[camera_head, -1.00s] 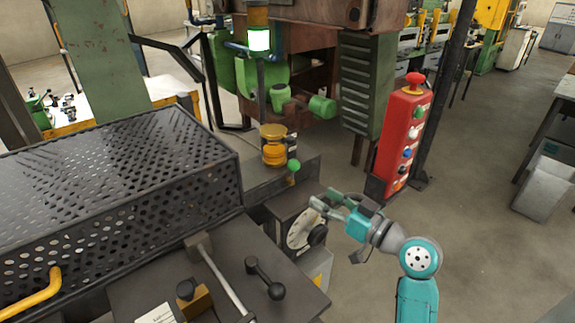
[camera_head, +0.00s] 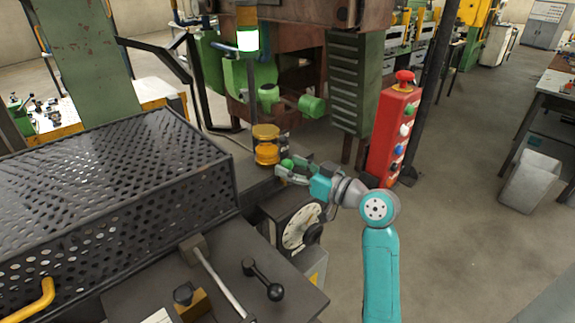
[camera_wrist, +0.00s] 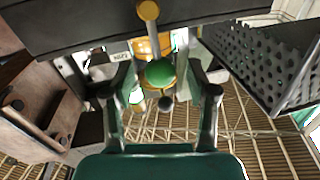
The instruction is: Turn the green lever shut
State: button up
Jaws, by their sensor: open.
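The green lever shows as a round green knob (camera_head: 287,164) beside the yellow-orange cylindrical fitting (camera_head: 266,147) in the head view. In the wrist view the green knob (camera_wrist: 160,73) sits at the end of a short brass-coloured rod, with the orange fitting behind it. My gripper (camera_head: 284,172) is open, with its fingertips at the knob in the head view. In the wrist view the two fingers of my gripper (camera_wrist: 160,85) stand on either side of the knob, with gaps on both sides. The lever's pivot is not clearly visible.
A perforated black guard box (camera_head: 120,190) stands at left. A dial box (camera_head: 297,228) lies just below my gripper. A black-knobbed lever (camera_head: 264,280) is on the front bench. A red button post (camera_head: 393,135) stands at right, with open floor beyond.

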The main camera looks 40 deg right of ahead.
jog(key=shift+w+a, duration=0.15)
jog(key=shift+w, duration=0.6)
grip_shut()
jog(key=shift+d+f+m, duration=0.1)
jog(key=shift+d+m, duration=0.7)
jog(key=shift+m, duration=0.7)
grip_release()
jog(key=s+d, duration=0.2)
jog(key=s, duration=1)
jog(key=shift+f, duration=0.3)
